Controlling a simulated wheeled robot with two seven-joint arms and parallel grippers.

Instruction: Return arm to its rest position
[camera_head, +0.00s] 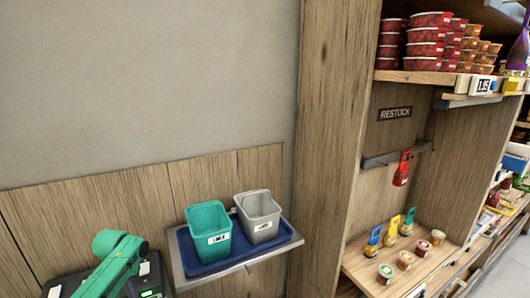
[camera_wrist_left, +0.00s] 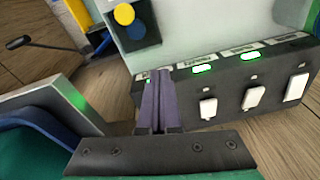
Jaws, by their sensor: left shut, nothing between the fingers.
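My left arm (camera_head: 112,258) is green and comes in at the bottom left of the head view, over a dark machine (camera_head: 148,275). In the left wrist view, my left gripper (camera_wrist_left: 156,76) is shut and empty, its dark fingers pressed together. The fingers point towards the machine's black front panel (camera_wrist_left: 225,85), which has white switches and lit green indicators. The fingers overlap the panel's left end in the picture; I cannot tell whether they touch it. My right gripper is in neither view.
A green bin (camera_head: 208,236) and a grey bin (camera_head: 259,216) stand on a blue-topped wall shelf (camera_head: 225,263) right of my arm. Farther right are wooden shelves with red tubs (camera_head: 430,35), small jars (camera_head: 404,260) and a hanging red item (camera_head: 402,169).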

